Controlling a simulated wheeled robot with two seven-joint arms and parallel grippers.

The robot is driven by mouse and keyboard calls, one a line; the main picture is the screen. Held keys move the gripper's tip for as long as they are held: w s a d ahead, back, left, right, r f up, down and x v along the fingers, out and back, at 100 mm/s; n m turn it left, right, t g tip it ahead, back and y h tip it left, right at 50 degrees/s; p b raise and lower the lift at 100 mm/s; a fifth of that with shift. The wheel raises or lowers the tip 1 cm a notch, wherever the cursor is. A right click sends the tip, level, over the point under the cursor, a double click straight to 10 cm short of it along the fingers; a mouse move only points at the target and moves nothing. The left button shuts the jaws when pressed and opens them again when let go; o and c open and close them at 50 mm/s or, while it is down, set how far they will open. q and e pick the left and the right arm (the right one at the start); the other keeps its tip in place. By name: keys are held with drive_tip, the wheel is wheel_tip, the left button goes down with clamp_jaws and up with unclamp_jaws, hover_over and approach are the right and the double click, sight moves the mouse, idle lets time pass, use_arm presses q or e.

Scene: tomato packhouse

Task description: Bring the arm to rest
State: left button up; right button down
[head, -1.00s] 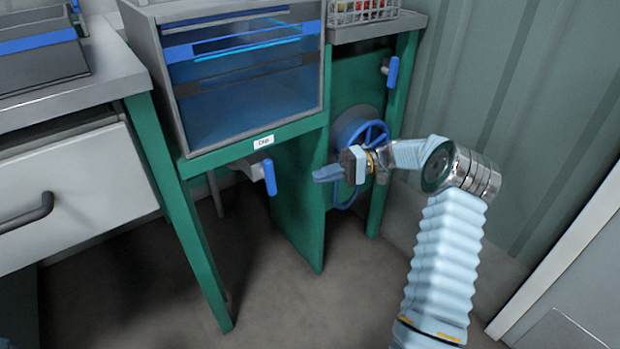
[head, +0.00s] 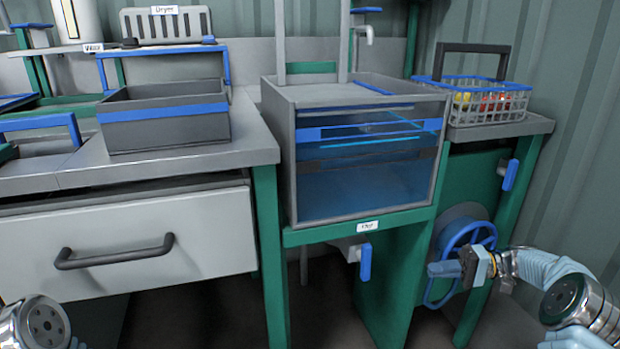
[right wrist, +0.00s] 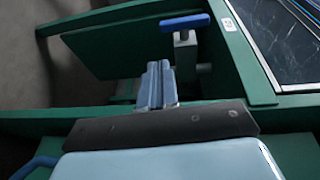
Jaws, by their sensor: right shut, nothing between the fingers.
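My right gripper (head: 446,269) is at the lower right of the head view, in front of the blue handwheel (head: 466,246) on the green stand. Its blue fingers are shut together with nothing between them. In the right wrist view the closed fingers (right wrist: 156,85) point toward a blue-handled valve (right wrist: 184,21) below the tank; I cannot tell from the pictures whether the gripper touches the wheel. Of my left arm only a metal joint shows at the lower left of the head view, and its gripper is out of view.
A glass-fronted water tank (head: 292,150) stands mid-view, with a blue valve lever (head: 366,262) below it. A wire basket (head: 490,117) with red and yellow produce stands to its right. A grey crate (head: 165,136) sits on the left counter above a drawer (head: 190,235).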

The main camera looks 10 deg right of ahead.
drive_tip(key=s+a+f+m+g+h, duration=0.1)
drive_tip(key=s+a+f+h, duration=0.1)
drive_tip(key=a+f, duration=0.55)
drive_tip(key=s+a+f+m+g+h, duration=0.1)
drive_tip(key=a+f+m+g+h, duration=0.3)
drive_tip(key=f, duration=0.7)
drive_tip(key=s+a+f+n+t+h, duration=0.1)
drive_tip(key=s+a+f, duration=0.1)
drive_tip(key=a+f, duration=0.6)
drive_tip(key=s+a+f+n+h, duration=0.1)
drive_tip(key=s+a+f+h, duration=0.3)
drive_tip(key=s, duration=0.5)
drive_tip(key=s+a+f+n+h, duration=0.1)
drive_tip(key=s+a+f+n, duration=0.1)
drive_tip(key=s+a+f, duration=0.5)
wheel_tip(320, 180, up, 13)
drive_tip(key=n+t+p, duration=0.1)
drive_tip(key=p, duration=0.7)
drive_tip(key=shift+w+a+f, duration=0.2)
drive_tip(key=shift+w, duration=0.15)
